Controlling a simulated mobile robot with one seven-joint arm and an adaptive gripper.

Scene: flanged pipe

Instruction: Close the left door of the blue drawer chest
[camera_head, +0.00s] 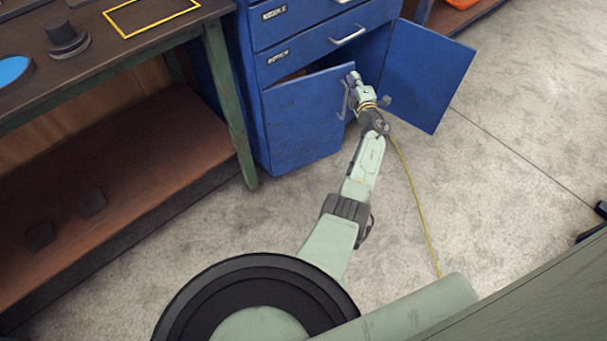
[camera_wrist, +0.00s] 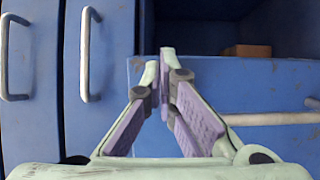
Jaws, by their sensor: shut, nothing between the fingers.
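The blue drawer chest (camera_head: 255,55) stands at top centre in the head view. Its left door (camera_head: 300,118) is partly open, with a dark gap along its top. The door's bar handle (camera_head: 344,102) is beside my gripper. My gripper (camera_head: 354,77) is shut and empty, near the left door's upper free corner. In the wrist view, my gripper's fingertips (camera_wrist: 167,52) overlap the free edge of the door (camera_wrist: 225,85), and the handle (camera_wrist: 270,118) lies to their right. I cannot tell whether the fingers touch the door.
The chest's right door (camera_head: 427,75) stands wide open to the right of my arm. Drawers with handles (camera_head: 348,35) are above the doors. The dark interior holds a brown block (camera_wrist: 247,51). A workbench (camera_head: 110,55) stands at left. The floor (camera_head: 520,130) at right is largely clear.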

